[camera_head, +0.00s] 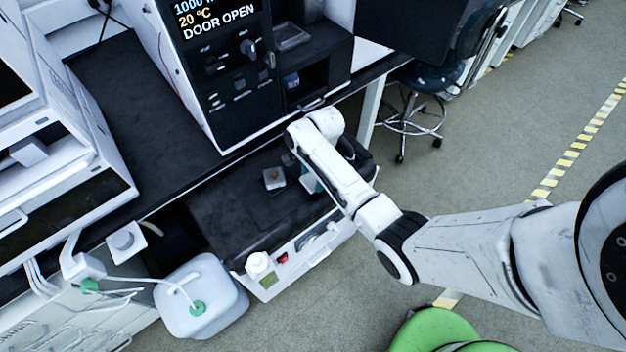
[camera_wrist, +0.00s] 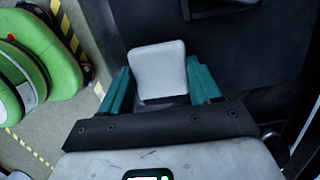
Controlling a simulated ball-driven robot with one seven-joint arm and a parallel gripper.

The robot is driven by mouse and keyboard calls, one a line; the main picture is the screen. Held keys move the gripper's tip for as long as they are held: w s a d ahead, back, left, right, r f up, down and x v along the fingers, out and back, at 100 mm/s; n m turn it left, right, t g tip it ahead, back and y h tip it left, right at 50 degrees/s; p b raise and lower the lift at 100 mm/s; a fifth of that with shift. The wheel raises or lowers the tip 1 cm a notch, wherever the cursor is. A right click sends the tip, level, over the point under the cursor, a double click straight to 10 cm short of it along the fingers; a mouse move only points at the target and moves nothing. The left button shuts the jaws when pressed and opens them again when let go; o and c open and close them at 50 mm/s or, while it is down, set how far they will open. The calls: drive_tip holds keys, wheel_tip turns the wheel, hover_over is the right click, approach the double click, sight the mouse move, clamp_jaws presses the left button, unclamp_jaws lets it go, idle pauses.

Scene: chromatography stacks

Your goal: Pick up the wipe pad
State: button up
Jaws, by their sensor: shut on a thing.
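The wipe pad (camera_wrist: 158,64) is a pale, roughly square block in the wrist view. It sits between the two teal fingers of my gripper (camera_wrist: 160,78), which is shut on it. In the head view my gripper (camera_head: 312,185) is over the right part of a dark-topped surface (camera_head: 225,215) below the bench. A pale bit of the pad (camera_head: 307,183) shows there beside the teal finger; my arm hides the rest. I cannot tell whether the pad touches the surface beneath it.
A small square item with a brown top (camera_head: 274,179) lies left of my gripper. The instrument reading DOOR OPEN (camera_head: 215,60) stands behind. A stool (camera_head: 420,90) is at upper right.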

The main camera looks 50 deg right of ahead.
sight(312, 180)
drive_tip(key=shift+r, duration=0.35)
wheel_tip(312, 180, up, 2)
drive_tip(key=shift+r, duration=0.2)
drive_tip(key=s+r+p, duration=0.1)
drive_tip(key=s+r, duration=0.9)
drive_tip(key=s, duration=0.4)
drive_tip(key=shift+a, duration=0.15)
